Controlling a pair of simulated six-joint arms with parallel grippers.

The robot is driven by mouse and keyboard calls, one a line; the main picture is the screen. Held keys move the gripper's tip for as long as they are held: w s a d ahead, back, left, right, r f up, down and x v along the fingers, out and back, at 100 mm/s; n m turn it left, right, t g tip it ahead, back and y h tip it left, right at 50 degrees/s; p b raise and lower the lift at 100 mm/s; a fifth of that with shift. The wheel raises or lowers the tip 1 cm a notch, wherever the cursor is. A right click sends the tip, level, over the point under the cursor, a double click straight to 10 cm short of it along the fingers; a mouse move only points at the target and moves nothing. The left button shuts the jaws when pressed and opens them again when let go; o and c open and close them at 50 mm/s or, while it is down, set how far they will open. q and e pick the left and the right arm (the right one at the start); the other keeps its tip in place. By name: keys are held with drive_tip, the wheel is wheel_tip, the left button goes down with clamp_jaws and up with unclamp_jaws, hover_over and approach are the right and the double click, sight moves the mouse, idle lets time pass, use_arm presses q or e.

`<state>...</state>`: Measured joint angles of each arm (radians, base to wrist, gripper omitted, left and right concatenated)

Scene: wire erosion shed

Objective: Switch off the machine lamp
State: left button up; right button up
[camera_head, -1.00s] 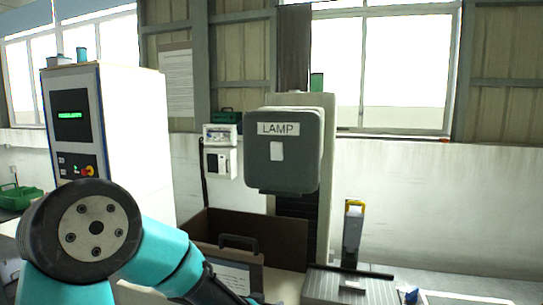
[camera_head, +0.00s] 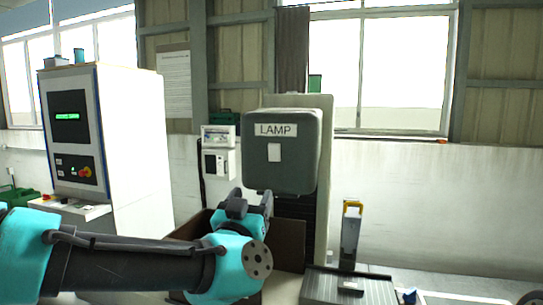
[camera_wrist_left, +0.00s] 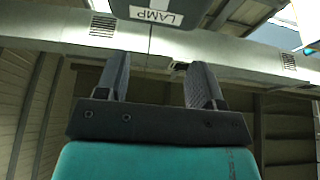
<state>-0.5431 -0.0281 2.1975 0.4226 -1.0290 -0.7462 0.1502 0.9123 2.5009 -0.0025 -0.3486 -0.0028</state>
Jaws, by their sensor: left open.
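A dark grey box (camera_head: 283,170) with a white label reading LAMP (camera_head: 275,130) is mounted on a pale upright column in the head view. The label also shows upside down at the top of the left wrist view (camera_wrist_left: 157,15). My left gripper (camera_head: 251,194) is below and slightly left of the switch plate, fingers pointing up. In the wrist view, the left gripper (camera_wrist_left: 160,72) has its fingers apart with nothing held between them. Whether it touches the box cannot be told. My right gripper is out of view.
A white cabinet (camera_head: 142,150) with a dark control panel stands at the left. A small white unit (camera_head: 218,150) is on the wall left of the lamp box. A brown bin (camera_head: 290,235) is partly behind my arm. A yellow-topped post (camera_head: 351,230) stands at the right.

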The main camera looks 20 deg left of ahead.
sight(274, 150)
use_arm(q)
drive_tip(key=shift+w, duration=0.1)
drive_tip(key=x, duration=1.7)
drive_tip(key=shift+w, duration=0.2)
drive_tip(key=c, duration=0.9)
drive_tip(key=shift+c, duration=0.2)
drive_tip(key=shift+a+r+g, duration=0.1)
drive_tip(key=shift+r+g, duration=0.05)
drive_tip(key=shift+g, duration=1.55)
drive_tip(key=shift+r, duration=0.2)
drive_tip(key=o, duration=0.9)
